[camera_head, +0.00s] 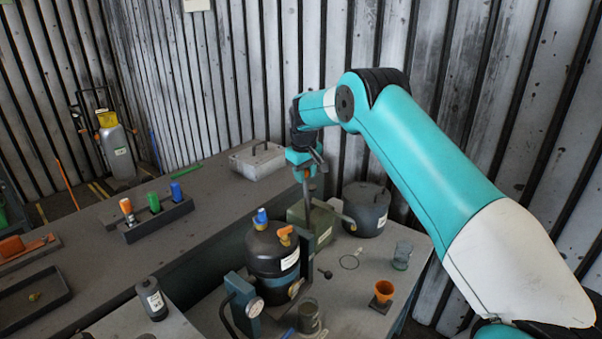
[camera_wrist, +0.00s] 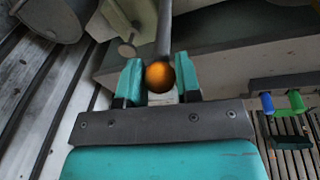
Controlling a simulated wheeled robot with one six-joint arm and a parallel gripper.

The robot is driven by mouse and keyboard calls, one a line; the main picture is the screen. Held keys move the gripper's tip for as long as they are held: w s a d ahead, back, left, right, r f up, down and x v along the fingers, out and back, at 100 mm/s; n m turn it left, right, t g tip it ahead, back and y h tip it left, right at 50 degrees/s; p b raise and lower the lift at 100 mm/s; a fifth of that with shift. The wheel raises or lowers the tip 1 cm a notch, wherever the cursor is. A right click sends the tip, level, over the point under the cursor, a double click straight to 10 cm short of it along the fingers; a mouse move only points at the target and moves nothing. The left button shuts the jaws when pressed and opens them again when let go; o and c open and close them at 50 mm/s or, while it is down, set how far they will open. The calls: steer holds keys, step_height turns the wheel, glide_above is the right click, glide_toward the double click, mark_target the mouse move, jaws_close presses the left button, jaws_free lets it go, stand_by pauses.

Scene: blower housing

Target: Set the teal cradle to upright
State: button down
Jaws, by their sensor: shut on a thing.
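The teal cradle (camera_head: 242,302) stands on the near bench, its upright beside a dark round vessel (camera_head: 272,252) with blue and orange fittings on top. The vessel looks roughly upright; its exact tilt is hard to judge. My gripper (camera_head: 304,174) is above and behind the vessel. In the wrist view, my gripper (camera_wrist: 160,82) is shut on an orange ball knob (camera_wrist: 160,76) at the end of a dark rod (camera_wrist: 164,35).
A green box (camera_head: 318,226) and a lidded grey pot (camera_head: 366,208) stand behind the vessel. An orange cup (camera_head: 383,293) and a glass jar (camera_head: 402,255) stand at right. A bottle rack (camera_head: 160,221) sits on the long bench. The corrugated wall is close behind my arm.

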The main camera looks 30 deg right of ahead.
steer(key=shift+w+a, duration=0.15)
steer(key=shift+a, duration=0.05)
steer(key=c, duration=0.8)
jaws_free()
steer(key=shift+w+f, duration=0.1)
steer(key=shift+d, duration=0.1)
steer(key=shift+r, duration=0.25)
steer(key=shift+s+a+r+b, duration=0.35)
steer(key=shift+s+r, duration=0.15)
steer(key=shift+r, duration=2.3)
steer(key=shift+s+a+r+b, duration=0.35)
steer(key=shift+s+r, duration=0.1)
steer(key=shift+r, duration=2.3)
steer(key=shift+s+a+r+b, duration=0.3)
steer(key=shift+s+r, duration=0.2)
steer(key=shift+r, duration=2.3)
